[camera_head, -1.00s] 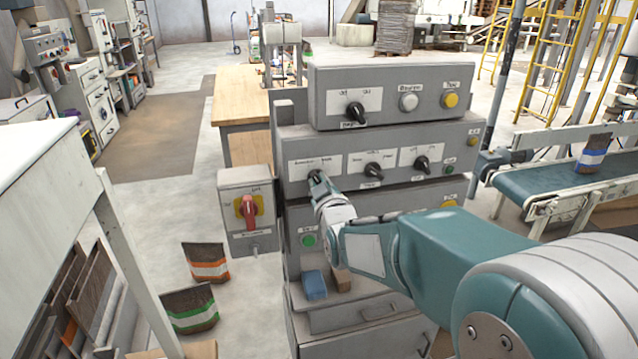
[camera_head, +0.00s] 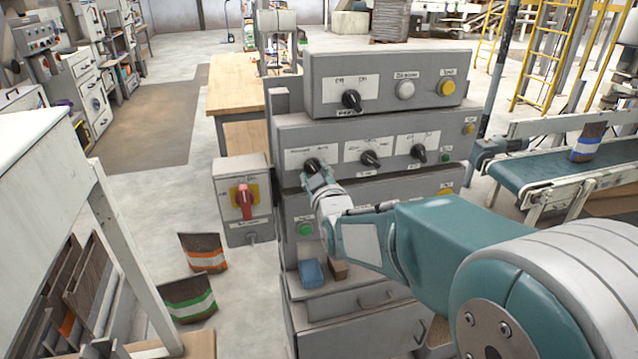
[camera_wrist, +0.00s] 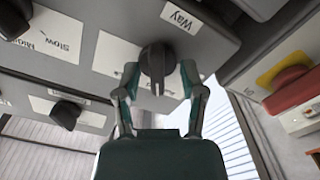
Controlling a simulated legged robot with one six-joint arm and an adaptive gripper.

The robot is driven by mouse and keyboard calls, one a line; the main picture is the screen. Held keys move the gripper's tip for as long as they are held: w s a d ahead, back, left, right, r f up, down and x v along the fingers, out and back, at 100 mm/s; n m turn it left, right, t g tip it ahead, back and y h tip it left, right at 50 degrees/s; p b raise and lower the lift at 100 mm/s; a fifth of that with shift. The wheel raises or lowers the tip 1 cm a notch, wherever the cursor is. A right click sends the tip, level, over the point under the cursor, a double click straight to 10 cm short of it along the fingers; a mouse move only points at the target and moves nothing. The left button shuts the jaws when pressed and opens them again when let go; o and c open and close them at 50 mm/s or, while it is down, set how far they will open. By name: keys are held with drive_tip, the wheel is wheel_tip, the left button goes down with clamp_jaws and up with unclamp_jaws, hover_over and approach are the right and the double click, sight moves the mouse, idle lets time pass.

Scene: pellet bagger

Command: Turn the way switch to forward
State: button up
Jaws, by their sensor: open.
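The way switch is a black rotary knob (camera_head: 312,165) at the left of the middle panel row. It also shows in the wrist view (camera_wrist: 156,62), beside a label reading "Way". My gripper (camera_head: 319,180) is just below and in front of it in the head view. In the wrist view my gripper (camera_wrist: 160,82) has its two fingers apart, one on each side of the knob. I see gaps there and no clear grip. The position plate behind the knob is partly covered, and its small words are not readable.
Two more black knobs (camera_head: 370,158) (camera_head: 418,153) sit to the right on the same row. A red rotary handle on yellow (camera_head: 244,202) is on a box at the left. A green button (camera_head: 306,229) is below. A blue block (camera_head: 311,273) lies on the ledge.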

drive_tip(key=v, duration=1.1)
drive_tip(key=shift+s, duration=0.25)
drive_tip(key=s+d+f+m+g+h, duration=0.2)
drive_tip(key=s+d+m+g, duration=0.2)
drive_tip(key=s, duration=0.7)
drive_tip(key=s+d+f+m+g+h, duration=0.3)
drive_tip(key=s+d+m+g, duration=0.2)
drive_tip(key=s+d+g, duration=0.2)
drive_tip(key=s+d, duration=0.2)
drive_tip(key=s, duration=0.2)
drive_tip(key=shift+d+g, duration=0.35)
drive_tip(key=shift+g, duration=0.05)
